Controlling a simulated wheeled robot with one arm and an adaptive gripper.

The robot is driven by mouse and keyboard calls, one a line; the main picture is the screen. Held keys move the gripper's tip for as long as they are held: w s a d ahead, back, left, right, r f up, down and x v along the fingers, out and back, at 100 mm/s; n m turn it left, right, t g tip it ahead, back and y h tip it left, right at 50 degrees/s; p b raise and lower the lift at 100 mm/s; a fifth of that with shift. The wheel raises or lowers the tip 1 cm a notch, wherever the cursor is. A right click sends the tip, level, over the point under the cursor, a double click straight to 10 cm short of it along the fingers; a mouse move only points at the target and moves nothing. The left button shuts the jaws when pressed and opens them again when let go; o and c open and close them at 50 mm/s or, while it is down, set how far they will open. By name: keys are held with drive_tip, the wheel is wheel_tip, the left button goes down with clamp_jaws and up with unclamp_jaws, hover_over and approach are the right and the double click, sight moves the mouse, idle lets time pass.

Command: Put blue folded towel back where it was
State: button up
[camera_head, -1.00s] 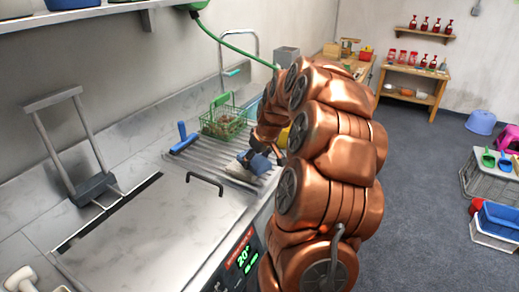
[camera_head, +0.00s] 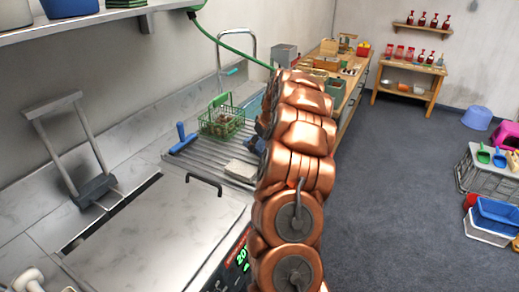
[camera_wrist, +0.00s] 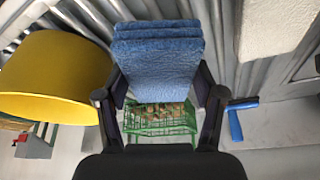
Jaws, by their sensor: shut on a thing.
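The blue folded towel (camera_wrist: 158,55) is in my gripper (camera_wrist: 160,105) in the wrist view, its layers stacked between the two dark fingers. The gripper is shut on it. In the head view my copper arm covers most of the gripper and I cannot make out the towel clearly. A pale folded towel (camera_head: 241,170) lies uncovered on the ridged drainboard (camera_head: 205,160), left of my arm. It also shows at the upper right of the wrist view (camera_wrist: 272,25).
A green wire basket (camera_head: 222,122) holding brown things stands on the drainboard. It appears beyond the towel in the wrist view (camera_wrist: 160,122). A yellow container (camera_wrist: 55,75) is close to the gripper's left in the wrist view.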

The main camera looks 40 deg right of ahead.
drive_tip(key=shift+w+d, duration=0.15)
drive_tip(key=shift+d, duration=0.1)
drive_tip(key=shift+f+p, duration=0.9)
drive_tip(key=shift+f, duration=0.8)
drive_tip(key=shift+f+b, duration=0.25)
drive_tip(key=shift+b, duration=0.1)
drive_tip(key=o, duration=1.2)
drive_tip(key=shift+r, duration=0.15)
drive_tip(key=shift+r+p, duration=0.15)
drive_tip(key=shift+p, duration=0.15)
drive_tip(key=b+v, duration=0.4)
drive_tip(key=v, duration=0.8)
drive_tip(key=shift+a, duration=0.1)
